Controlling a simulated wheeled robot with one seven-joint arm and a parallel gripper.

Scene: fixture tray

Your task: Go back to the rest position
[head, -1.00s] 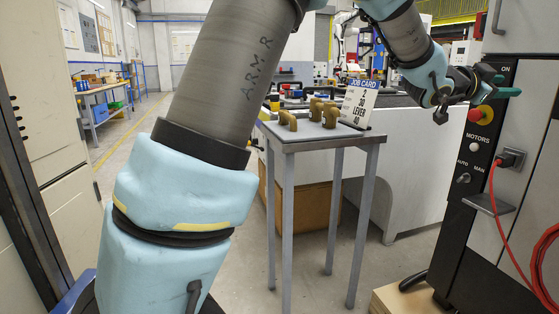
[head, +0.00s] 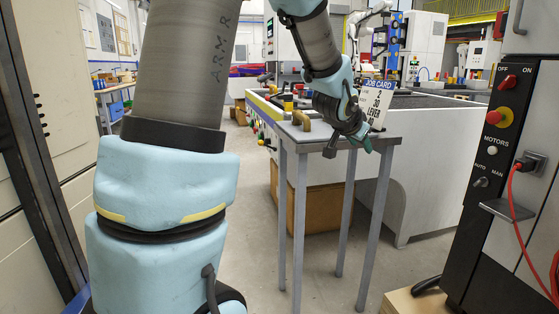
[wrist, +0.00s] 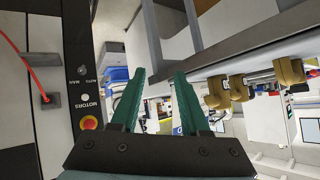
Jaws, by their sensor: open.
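My gripper (head: 366,143) is in front of the right part of the small grey table (head: 302,134) in the head view, with its green fingers low and toward the right. In the wrist view its two green fingers (wrist: 160,76) stand apart with nothing between them. My arm comes down from the top and hides part of the tabletop. Several brass-coloured parts (wrist: 290,70) show beside the table edge in the wrist view. One brass part (head: 301,120) shows left of my gripper in the head view. The job card (head: 378,98) stands behind my gripper, partly covered.
A black control panel (head: 497,145) with a red emergency button and a red cable stands at the right. Cream cabinets (head: 50,110) are close at the left. A brown box (head: 318,205) sits under the table. Open floor lies left of the table.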

